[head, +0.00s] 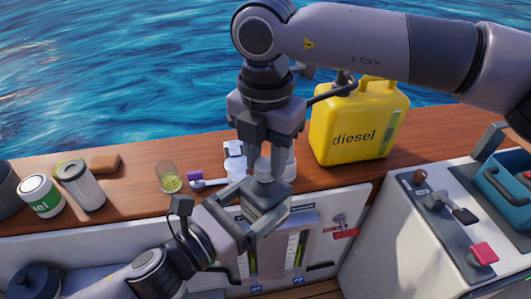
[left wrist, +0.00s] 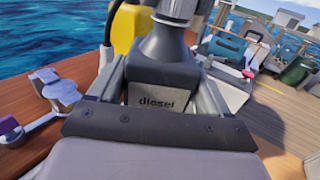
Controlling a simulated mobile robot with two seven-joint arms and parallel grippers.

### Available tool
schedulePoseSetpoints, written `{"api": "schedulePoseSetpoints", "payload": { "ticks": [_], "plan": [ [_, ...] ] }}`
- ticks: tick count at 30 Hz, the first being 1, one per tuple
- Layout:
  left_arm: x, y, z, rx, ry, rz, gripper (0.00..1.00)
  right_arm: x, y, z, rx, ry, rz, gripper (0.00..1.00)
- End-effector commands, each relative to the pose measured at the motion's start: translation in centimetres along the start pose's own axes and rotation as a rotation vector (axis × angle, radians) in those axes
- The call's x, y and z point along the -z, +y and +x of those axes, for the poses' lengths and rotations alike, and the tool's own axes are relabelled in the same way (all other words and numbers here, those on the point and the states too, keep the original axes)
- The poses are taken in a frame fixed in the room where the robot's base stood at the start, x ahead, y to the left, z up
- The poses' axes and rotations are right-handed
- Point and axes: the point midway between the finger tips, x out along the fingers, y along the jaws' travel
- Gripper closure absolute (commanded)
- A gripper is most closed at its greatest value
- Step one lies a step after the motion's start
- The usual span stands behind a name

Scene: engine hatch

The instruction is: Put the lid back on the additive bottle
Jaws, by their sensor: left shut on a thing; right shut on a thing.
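My left gripper (head: 262,208) is shut around a grey, square-shouldered bottle (head: 268,192), which looks upright in front of the counter's front edge. In the left wrist view the bottle (left wrist: 157,92) sits between the two fingers and its label reads "diesel". My right gripper (head: 265,150) points straight down over the bottle's top. It is shut on a small grey piece (head: 263,166), apparently the lid, mostly hidden by the fingers. The piece is at the bottle's neck; I cannot tell whether it touches or is seated.
A yellow diesel can (head: 360,122) stands behind to the right. A white fitting (head: 235,160), a glass of green bits (head: 169,178) and a filter (head: 80,186) stand on the wooden counter (head: 130,195). A teal toolbox (head: 505,180) is at far right.

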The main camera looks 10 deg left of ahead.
Motion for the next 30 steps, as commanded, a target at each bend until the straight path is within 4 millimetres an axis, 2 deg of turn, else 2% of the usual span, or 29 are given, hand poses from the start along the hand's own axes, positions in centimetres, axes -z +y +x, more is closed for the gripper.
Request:
{"api": "schedulePoseSetpoints", "payload": {
  "ticks": [12, 14, 18, 19, 21, 30],
  "plan": [
    [-0.02, -0.02, 0.00, 0.001, 0.000, 0.000, 1.00, -0.04, -0.08, -0.02, -0.002, -0.001, 0.665, 0.92],
    [-0.02, -0.02, 0.00, 0.001, 0.000, 0.000, 1.00, -0.03, -0.09, -0.01, -0.002, -0.001, 0.735, 0.92],
    [-0.02, -0.02, 0.00, 0.001, -0.001, 0.000, 1.00, -0.02, -0.08, 0.00, -0.002, -0.001, 0.722, 0.92],
    [-0.02, -0.02, 0.00, 0.001, -0.001, 0.000, 1.00, -0.02, -0.08, 0.00, -0.002, -0.001, 0.722, 0.58],
    [-0.03, -0.02, 0.00, 0.001, -0.001, 0.000, 1.00, -0.02, -0.08, 0.00, -0.002, -0.001, 0.721, 0.35],
    [-0.06, -0.01, 0.00, 0.000, -0.001, 0.000, 1.00, 0.01, -0.08, -0.07, -0.001, 0.000, 0.719, 0.35]
  ]
}}
